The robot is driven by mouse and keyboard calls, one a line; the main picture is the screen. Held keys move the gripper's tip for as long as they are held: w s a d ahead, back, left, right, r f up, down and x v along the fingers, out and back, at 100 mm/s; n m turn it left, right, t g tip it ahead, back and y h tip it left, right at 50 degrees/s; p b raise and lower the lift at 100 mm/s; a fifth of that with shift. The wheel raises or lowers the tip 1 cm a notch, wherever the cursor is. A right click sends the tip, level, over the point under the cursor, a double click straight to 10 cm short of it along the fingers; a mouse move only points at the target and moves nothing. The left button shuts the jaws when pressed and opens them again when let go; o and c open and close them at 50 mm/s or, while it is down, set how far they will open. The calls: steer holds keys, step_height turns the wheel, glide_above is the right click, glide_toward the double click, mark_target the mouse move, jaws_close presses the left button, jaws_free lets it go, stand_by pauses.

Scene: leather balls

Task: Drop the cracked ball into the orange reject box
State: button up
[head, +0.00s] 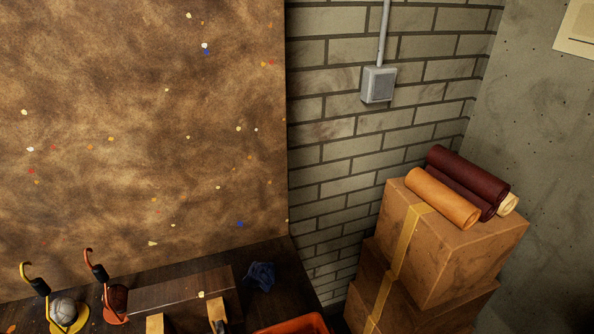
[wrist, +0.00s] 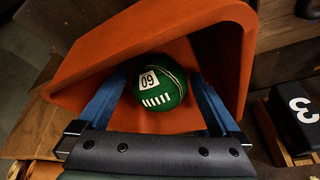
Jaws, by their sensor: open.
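A green ball (wrist: 160,88) with a white "09" label and a row of white bars is inside the orange box (wrist: 90,62) in the wrist view. A thin pale curved line runs along its upper right; I cannot tell whether it is a seam or a crack. My gripper (wrist: 160,80) is open, its blue fingers reaching into the box on either side of the ball. I cannot tell whether they touch it. In the head view only a corner of the orange box (head: 296,325) shows at the bottom edge, and my gripper is not seen there.
At the head view's lower left, a pale ball (head: 63,311) sits in a yellow hooked holder and a dark red-brown ball (head: 117,298) in an orange one. A blue cloth (head: 261,276) lies behind. Stacked cartons (head: 450,250) stand right. A black "3" block (wrist: 297,115) is beside the box.

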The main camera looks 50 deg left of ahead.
steer(key=v, duration=1.2)
steer(key=shift+r, duration=0.15)
steer(key=w+d+r+m+t+y, duration=0.15)
steer(key=w+r+t, duration=0.55)
steer(key=w+r, duration=0.7)
steer(key=w+d+r+m+t, duration=0.1)
steer(key=w+d+r+t, duration=0.15)
steer(key=r, duration=0.55)
steer(key=w+d+r+m+t, duration=0.2)
steer(key=d+r+t, duration=0.1)
steer(key=r, duration=0.6)
steer(key=s+d+r+m+t+h, duration=0.1)
steer(key=s+d+r+t, duration=0.2)
steer(key=r, duration=0.6)
steer(key=s+d+r+t+h, duration=0.2)
steer(key=d+r, duration=0.4)
steer(key=r, duration=0.3)
steer(key=s+d+r+m+t+h, duration=0.1)
steer(key=s+d+r+t, duration=0.3)
steer(key=r, duration=0.5)
steer(key=s+t, duration=0.1)
steer(key=t, duration=0.1)
steer(key=shift+d+r+m+t+h, duration=0.15)
steer(key=shift+r+m+t+h, duration=0.05)
steer(key=shift+m+t+h, duration=0.15)
steer(key=shift+w, duration=0.1)
